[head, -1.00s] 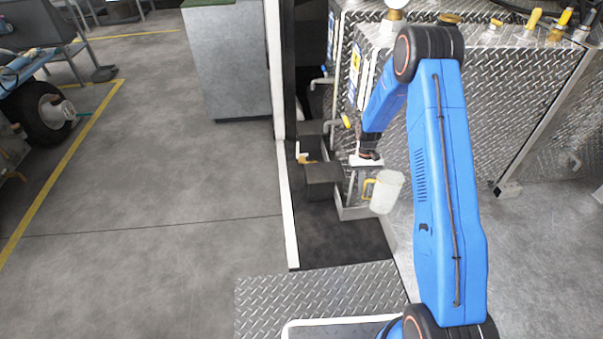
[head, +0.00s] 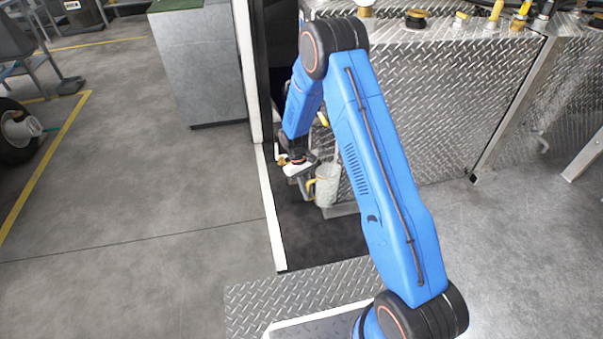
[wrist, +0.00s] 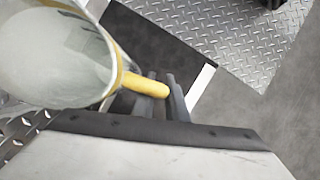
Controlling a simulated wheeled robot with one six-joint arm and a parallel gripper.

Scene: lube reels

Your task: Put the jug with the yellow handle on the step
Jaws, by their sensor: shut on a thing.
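The jug is pale and translucent with a yellow handle. In the head view the jug (head: 328,186) hangs roughly upright just right of my gripper (head: 303,172), in front of the diamond-plate tank. In the wrist view the jug (wrist: 55,60) fills the left side, and its yellow handle (wrist: 142,84) lies between the dark fingers of my gripper (wrist: 163,95). My gripper is shut on the handle. A diamond-plate step (head: 295,292) lies at the bottom of the head view, nearer than the jug. Its visible top is bare, and diamond plate (wrist: 235,35) also shows at the wrist view's upper right.
The tall diamond-plate tank (head: 425,110) stands behind the jug, with yellow-handled fittings on top. A white frame edge (head: 268,205) runs along the left of the dark floor strip (head: 310,235). A grey cabinet (head: 200,65) stands beyond. Open concrete floor lies left.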

